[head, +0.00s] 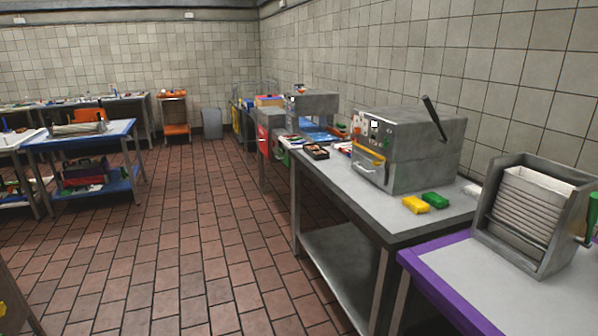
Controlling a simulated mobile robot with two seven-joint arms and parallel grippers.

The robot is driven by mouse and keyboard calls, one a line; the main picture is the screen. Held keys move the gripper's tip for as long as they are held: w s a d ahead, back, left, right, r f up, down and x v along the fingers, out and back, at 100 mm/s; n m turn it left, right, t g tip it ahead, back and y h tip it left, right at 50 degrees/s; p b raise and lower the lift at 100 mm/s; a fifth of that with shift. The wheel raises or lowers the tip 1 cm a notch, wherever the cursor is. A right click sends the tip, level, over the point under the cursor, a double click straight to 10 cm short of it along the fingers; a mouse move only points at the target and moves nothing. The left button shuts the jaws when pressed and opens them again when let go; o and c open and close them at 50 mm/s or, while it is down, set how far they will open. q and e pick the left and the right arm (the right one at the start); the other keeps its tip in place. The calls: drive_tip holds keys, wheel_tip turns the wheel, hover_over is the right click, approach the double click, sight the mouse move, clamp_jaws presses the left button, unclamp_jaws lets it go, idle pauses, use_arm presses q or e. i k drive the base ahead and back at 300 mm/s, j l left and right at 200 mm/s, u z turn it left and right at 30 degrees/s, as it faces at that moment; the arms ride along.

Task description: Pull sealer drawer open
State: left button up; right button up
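The sealer (425,150) is a grey metal box machine on the steel table at the right. It has a raised black lever (434,117) on top and a control panel with small coloured buttons on its left-facing front. The drawer looks closed against the body, though small in the picture. Neither of my grippers is in view.
Yellow (416,204) and green (435,200) blocks lie in front of the sealer. A dark tray (315,152) lies to its left. A metal rack of white trays (535,200) stands on a purple-edged table (440,283). The tiled floor (200,240) left of the tables is clear.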

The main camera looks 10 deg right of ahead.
sight(380, 174)
drive_tip(key=i+z, duration=0.5)
drive_tip(key=i+j+z, duration=0.25)
drive_tip(key=z, duration=0.25)
drive_tip(key=i+j+z, duration=0.35)
drive_tip(key=i+j, duration=0.35)
drive_tip(key=j, duration=0.15)
drive_tip(key=i+j, duration=0.6)
drive_tip(key=j, duration=0.2)
drive_tip(key=i+j+z, duration=0.1)
drive_tip(key=i+j, duration=0.5)
drive_tip(key=j, duration=0.2)
drive_tip(key=i+j, duration=0.25)
drive_tip(key=j, duration=0.2)
drive_tip(key=i+j+z, duration=0.1)
drive_tip(key=i+j, duration=0.2)
drive_tip(key=j, duration=0.1)
